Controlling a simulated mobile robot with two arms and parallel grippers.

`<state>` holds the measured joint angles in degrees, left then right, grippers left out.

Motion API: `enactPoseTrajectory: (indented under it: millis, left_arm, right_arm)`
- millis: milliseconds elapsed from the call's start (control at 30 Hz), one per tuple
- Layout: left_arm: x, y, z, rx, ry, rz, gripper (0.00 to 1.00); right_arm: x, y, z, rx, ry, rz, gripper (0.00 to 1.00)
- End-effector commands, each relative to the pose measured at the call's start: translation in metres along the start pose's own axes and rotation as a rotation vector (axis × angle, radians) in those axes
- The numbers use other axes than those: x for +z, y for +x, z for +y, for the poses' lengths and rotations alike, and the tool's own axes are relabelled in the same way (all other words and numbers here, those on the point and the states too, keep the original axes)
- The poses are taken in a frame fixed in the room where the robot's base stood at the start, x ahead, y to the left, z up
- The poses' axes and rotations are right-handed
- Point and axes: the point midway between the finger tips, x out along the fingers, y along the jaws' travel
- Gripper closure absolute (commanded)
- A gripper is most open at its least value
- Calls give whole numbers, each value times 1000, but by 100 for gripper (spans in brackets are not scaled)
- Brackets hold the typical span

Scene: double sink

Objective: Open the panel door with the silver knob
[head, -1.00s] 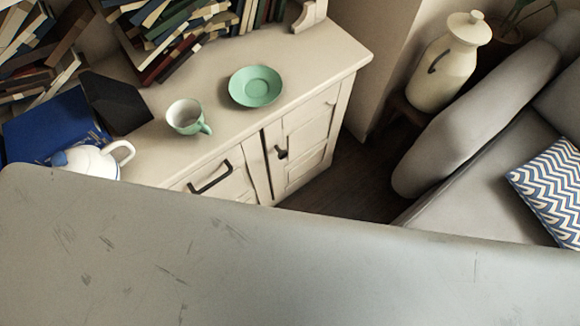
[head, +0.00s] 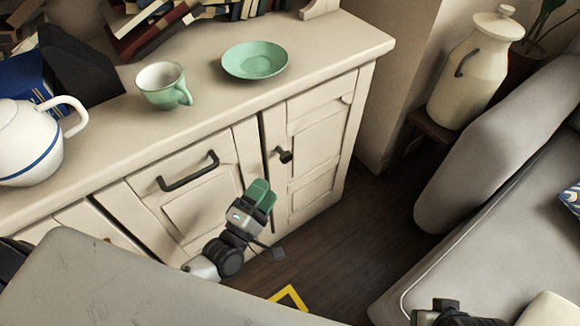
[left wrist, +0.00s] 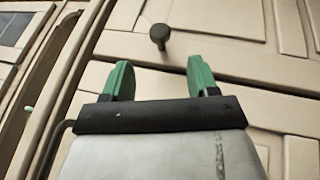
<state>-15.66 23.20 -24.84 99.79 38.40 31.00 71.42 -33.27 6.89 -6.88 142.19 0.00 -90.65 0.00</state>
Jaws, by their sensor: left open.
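The panel door (head: 318,158) is the right door of the cream cabinet and looks closed. Its knob (head: 284,155) looks dark rather than silver and sits near the door's left edge. My left gripper (head: 260,196) is open, with green fingers, below and left of the knob in the head view. In the left wrist view the knob (left wrist: 159,36) shows beyond and between the two spread fingertips (left wrist: 157,77), apart from them. Nothing is between the fingers. My right gripper's fingers do not show.
A door with a black bar handle (head: 188,171) is left of the panel door. A green cup (head: 163,86), a green plate (head: 254,59) and a white teapot (head: 28,140) stand on top. A grey sofa (head: 490,165) is at the right. Dark floor (head: 345,240) is open between.

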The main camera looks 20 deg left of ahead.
Motion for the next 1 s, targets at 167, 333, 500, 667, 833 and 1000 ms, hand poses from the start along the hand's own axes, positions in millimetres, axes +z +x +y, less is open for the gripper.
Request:
enactPoseTrajectory:
  millis: [167, 333, 500, 667, 833, 1000]
  left_arm:
    - [0, 25, 2, 4, -2, 1, 41]
    - [0, 59, 1, 4, -1, 1, 41]
    - [0, 86, 0, 2, 0, 1, 41]
    - [0, 101, 0, 0, 2, 1, 41]
    - [0, 106, 0, -2, 2, 0, 41]
    - [0, 105, 0, -2, 2, 0, 41]
  right_arm:
    - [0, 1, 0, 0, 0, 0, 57]
    - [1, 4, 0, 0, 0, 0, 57]
    - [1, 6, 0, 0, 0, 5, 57]
    - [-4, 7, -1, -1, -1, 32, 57]
    - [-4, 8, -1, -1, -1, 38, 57]
    - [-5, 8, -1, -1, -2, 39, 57]
